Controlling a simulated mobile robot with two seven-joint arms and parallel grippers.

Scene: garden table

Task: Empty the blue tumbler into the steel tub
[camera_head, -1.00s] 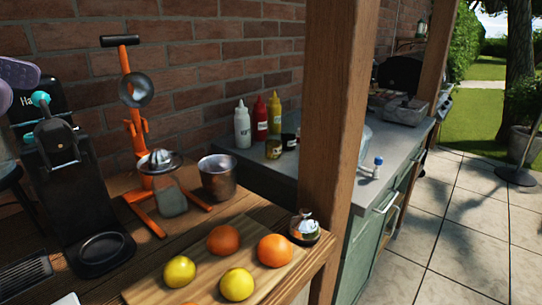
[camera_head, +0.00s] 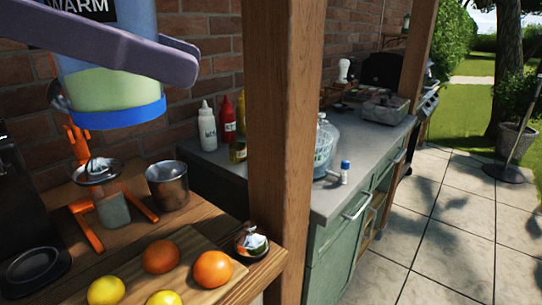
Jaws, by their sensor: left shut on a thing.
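The blue tumbler (camera_head: 112,117) is at the upper left, close to the camera and above the wooden table. It has a dark label ending in "WARM", a pale green band and a bright blue base. It looks roughly upright; its top is cut off by the frame. My left gripper (camera_head: 187,58), with purple fingers, is shut around it. The steel tub (camera_head: 168,188) stands on the table below and to the right of the tumbler, beside the orange juicer. The part of its inside that I see looks empty. My right gripper is not in view.
The orange juicer (camera_head: 83,202) stands left of the tub. A cutting board (camera_head: 200,238) with oranges and lemons lies in front, with a small glass jar (camera_head: 250,243) at its right. A wooden post (camera_head: 284,150) rises right of the tub. Bottles (camera_head: 207,128) stand behind.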

